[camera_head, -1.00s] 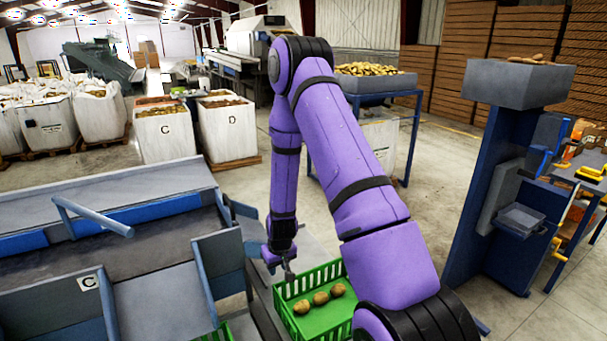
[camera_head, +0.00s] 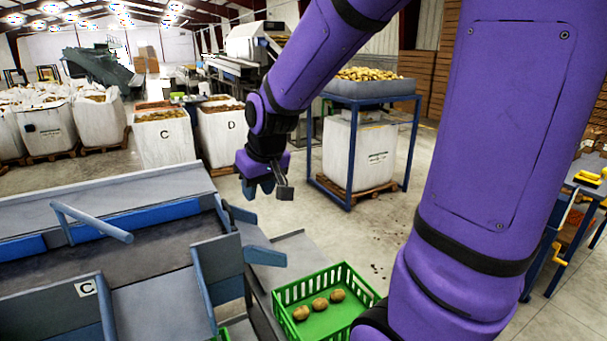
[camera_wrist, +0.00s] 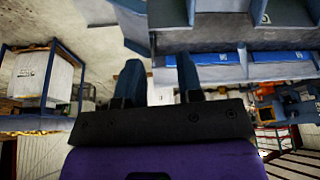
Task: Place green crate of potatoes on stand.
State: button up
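The green crate (camera_head: 350,277) sits low in the head view beside the grey grader, with a few brown potatoes (camera_head: 320,304) on its floor. My arm hides its lower right side. My gripper (camera_head: 266,188) is raised above and left of the crate in the head view, apart from it. In the wrist view my gripper (camera_wrist: 158,72) shows two dark fingers spread apart with nothing between them. The crate is not visible in the wrist view. The column with a grey top seen at right earlier is hidden behind my arm, and I cannot tell whether it is the stand.
The grader (camera_head: 140,246) with chutes fills the left. A blue frame (camera_head: 348,150) carries a grey hopper of potatoes behind my arm. White bulk bags (camera_head: 163,142) stand behind. A bench with yellow handles (camera_head: 590,178) is at right. Some floor is open behind the crate.

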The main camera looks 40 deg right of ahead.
jog(key=s+a+r, duration=0.1)
jog(key=s+r, duration=0.4)
jog(key=s, duration=0.4)
jog(key=s+a+r+t, duration=0.1)
jog(key=s+a+r, duration=0.1)
jog(key=s+r, duration=0.3)
jog(key=s, duration=0.3)
jog(key=shift+s+a+n, duration=0.2)
jog(key=shift+s+n, duration=0.1)
jog(key=shift+s, duration=0.05)
